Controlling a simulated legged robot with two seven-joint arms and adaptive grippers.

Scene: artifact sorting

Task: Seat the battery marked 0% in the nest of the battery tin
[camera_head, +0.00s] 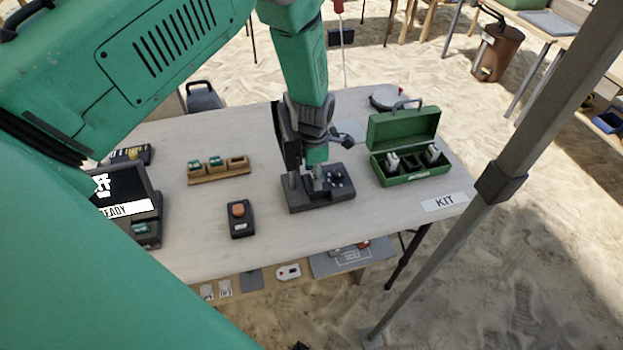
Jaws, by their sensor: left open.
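The green battery tin (410,176) stands at the right end of the table with its lid (402,127) up. Pale upright pieces and dark slots show inside it; I cannot tell which slot is the nest. My left gripper (308,183) is open and points down over a dark block with round knobs (335,198); whether it touches the block is unclear. Two teal-topped batteries (194,164) (215,161) sit in a wooden rack (220,176). Another teal-topped piece (141,228) sits at the foot of the screen unit. No 0% mark is readable. My right gripper is not in view.
A screen unit (125,190) reading "READY" stands at the left. A dark box with an orange button (238,211) stands front of centre. A KIT label (444,202) lies by the right edge. A grey post (500,180) rises in front at right.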

